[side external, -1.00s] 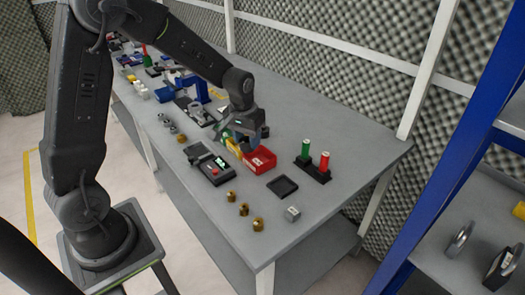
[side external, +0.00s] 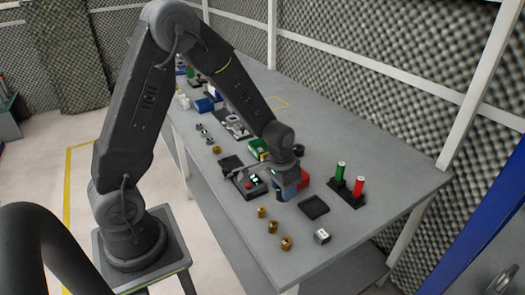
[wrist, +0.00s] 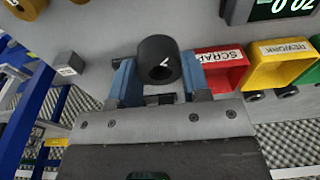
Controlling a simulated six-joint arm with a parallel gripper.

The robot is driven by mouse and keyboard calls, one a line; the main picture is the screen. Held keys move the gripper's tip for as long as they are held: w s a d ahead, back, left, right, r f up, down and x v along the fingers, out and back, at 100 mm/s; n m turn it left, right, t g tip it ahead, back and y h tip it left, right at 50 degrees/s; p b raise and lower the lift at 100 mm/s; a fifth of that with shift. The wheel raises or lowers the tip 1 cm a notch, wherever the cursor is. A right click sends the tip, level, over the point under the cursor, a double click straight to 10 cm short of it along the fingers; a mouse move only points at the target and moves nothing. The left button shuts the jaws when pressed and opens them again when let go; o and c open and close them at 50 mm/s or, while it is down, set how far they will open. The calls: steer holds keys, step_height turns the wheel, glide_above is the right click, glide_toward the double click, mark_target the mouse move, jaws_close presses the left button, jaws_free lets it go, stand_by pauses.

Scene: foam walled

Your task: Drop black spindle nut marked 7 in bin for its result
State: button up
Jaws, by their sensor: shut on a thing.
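My gripper (wrist: 158,88) is shut on a black spindle nut (wrist: 157,50), held between blue fingers. A white mark shows on the nut's face, tilted and hard to read as a digit. In the side view my gripper (side external: 287,191) hangs over the table near the red bin, and the nut is hidden there. In the wrist view the red bin (wrist: 222,84) labelled SCRAP is just right of the nut. The yellow bin (wrist: 270,77) labelled REWORK is beside it, then a green bin (wrist: 308,90), partly cut off. The green bin (side external: 258,149) also shows in the side view.
A gauge box (side external: 243,183) with a lit display stands beside my gripper; its reading is cut off in the wrist view. A black tray (side external: 313,207), green and red plug gauges (side external: 349,182), brass nuts (side external: 272,227) and a grey block (side external: 322,236) are nearby.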

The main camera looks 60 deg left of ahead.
steer(key=w+a+r, duration=0.1)
steer(key=w+a, duration=0.1)
steer(key=a, duration=0.1)
steer(key=w+a+r, duration=0.2)
steer(key=a, duration=0.2)
steer(key=w+a+r, duration=0.1)
steer(key=w+a, duration=0.1)
steer(key=a, duration=0.1)
steer(key=shift+w+a+r, duration=0.15)
steer(key=shift+w+a, duration=0.1)
steer(key=shift+a, duration=0.05)
steer(key=w+a+r, duration=0.1)
steer(key=a+r, duration=0.2)
steer(key=a, duration=0.3)
steer(key=w+a+r, duration=0.1)
steer(key=a+r, duration=0.2)
steer(key=a, duration=0.4)
steer(key=shift+f, duration=3)
steer(key=o, duration=1.2)
steer(key=shift+c, duration=0.2)
steer(key=shift+r, duration=0.1)
step_height(320, 180, up, 14)
steer(key=s, duration=0.1)
steer(key=shift+s+f, duration=0.2)
steer(key=shift+s, duration=0.2)
